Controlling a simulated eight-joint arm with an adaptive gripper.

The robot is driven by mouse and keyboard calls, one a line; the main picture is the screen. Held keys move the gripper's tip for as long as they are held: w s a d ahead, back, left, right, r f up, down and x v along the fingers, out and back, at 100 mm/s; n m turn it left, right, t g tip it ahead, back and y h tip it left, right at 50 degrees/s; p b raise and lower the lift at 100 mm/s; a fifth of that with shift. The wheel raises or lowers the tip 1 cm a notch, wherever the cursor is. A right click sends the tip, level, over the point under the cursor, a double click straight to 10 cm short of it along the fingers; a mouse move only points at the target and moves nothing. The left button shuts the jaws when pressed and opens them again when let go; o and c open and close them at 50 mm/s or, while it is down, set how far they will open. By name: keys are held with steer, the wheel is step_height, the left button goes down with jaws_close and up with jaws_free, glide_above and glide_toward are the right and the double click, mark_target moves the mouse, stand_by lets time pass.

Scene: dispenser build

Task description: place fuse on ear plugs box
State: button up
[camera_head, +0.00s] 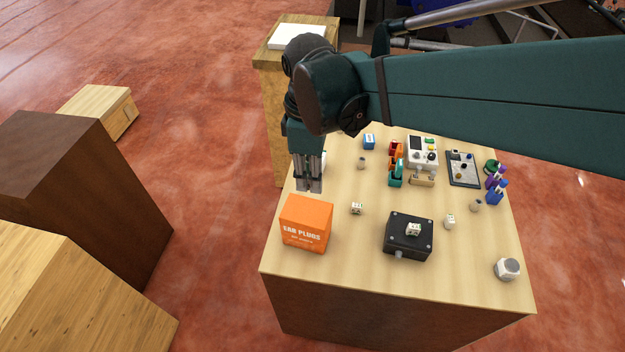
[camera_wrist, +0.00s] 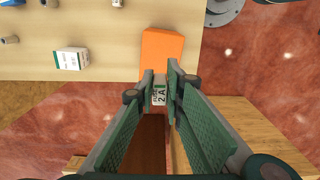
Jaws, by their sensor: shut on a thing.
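The ear plugs box (camera_head: 306,223) is an orange carton standing upright near the left front edge of the light wooden table. Its orange face (camera_wrist: 162,48) also shows in the wrist view, just beyond my fingertips. My gripper (camera_head: 309,186) points down and appears just above the far edge of the box in the head view. In the wrist view my gripper (camera_wrist: 160,90) is shut on a small white fuse (camera_wrist: 159,97) marked "FUSE 2A", held between the fingertips. The head view does not show the fuse clearly. The height gap to the box cannot be told.
A small white block (camera_head: 357,208) lies right of the box. A black box (camera_head: 408,236) with a white piece on top stands farther right. Several small devices, including a white meter (camera_head: 422,152), crowd the far right. Table (camera_head: 345,265) is clear in front.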

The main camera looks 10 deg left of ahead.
glide_above(310, 211)
steer(key=shift+f, duration=2.95)
steer(key=shift+f, duration=2.1)
steer(key=shift+f, duration=0.15)
steer(key=o, duration=0.8)
steer(key=shift+c, duration=0.2)
steer(key=shift+r, duration=6.2)
